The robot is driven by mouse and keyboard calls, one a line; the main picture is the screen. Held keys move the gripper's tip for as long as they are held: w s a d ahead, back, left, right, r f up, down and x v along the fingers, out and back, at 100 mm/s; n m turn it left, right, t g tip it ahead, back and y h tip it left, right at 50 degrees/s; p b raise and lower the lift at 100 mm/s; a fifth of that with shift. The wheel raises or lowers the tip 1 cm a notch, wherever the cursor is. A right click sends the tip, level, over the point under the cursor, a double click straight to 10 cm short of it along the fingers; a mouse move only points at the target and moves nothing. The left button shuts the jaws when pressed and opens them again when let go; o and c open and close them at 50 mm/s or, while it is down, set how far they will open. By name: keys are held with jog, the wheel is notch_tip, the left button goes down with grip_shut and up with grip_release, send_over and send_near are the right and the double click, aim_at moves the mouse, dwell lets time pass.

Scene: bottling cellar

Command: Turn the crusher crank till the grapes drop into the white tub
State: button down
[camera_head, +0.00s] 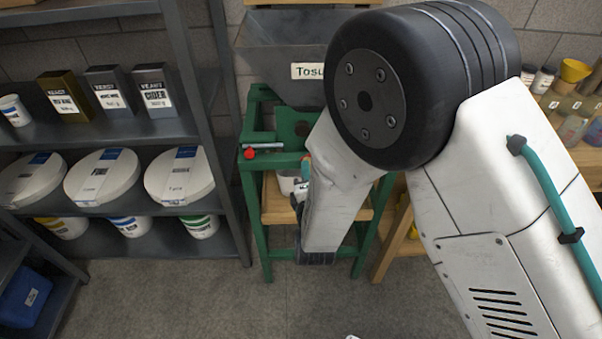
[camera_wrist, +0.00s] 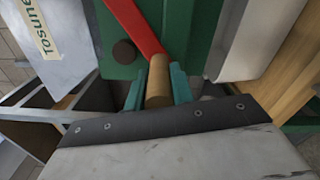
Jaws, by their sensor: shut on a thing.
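The crusher's grey hopper (camera_head: 275,60), with a label partly hidden by my arm, stands on a green frame (camera_head: 261,235). In the wrist view the red crank arm (camera_wrist: 136,25) slants down to a wooden handle (camera_wrist: 159,78) in front of a green panel. My gripper (camera_wrist: 159,84) is shut on that handle, one teal finger on each side. In the head view my arm hides the crank and most of the gripper. A white tub (camera_head: 287,183) shows partly on the wooden shelf inside the frame, behind my arm. No grapes are visible.
A metal shelf (camera_head: 222,150) with yeast boxes and white lidded buckets stands at the left. A red-knobbed bar (camera_head: 249,153) sits at the frame's left side. A wooden bench (camera_head: 568,150) with jars is at the right. The floor (camera_head: 210,300) in front is mostly clear.

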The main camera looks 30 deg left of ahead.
jog(key=shift+d, duration=0.1)
jog(key=c, duration=1.2)
grip_release()
jog(key=v, duration=0.7)
jog(key=shift+s, duration=0.35)
jog(key=shift+d, duration=0.15)
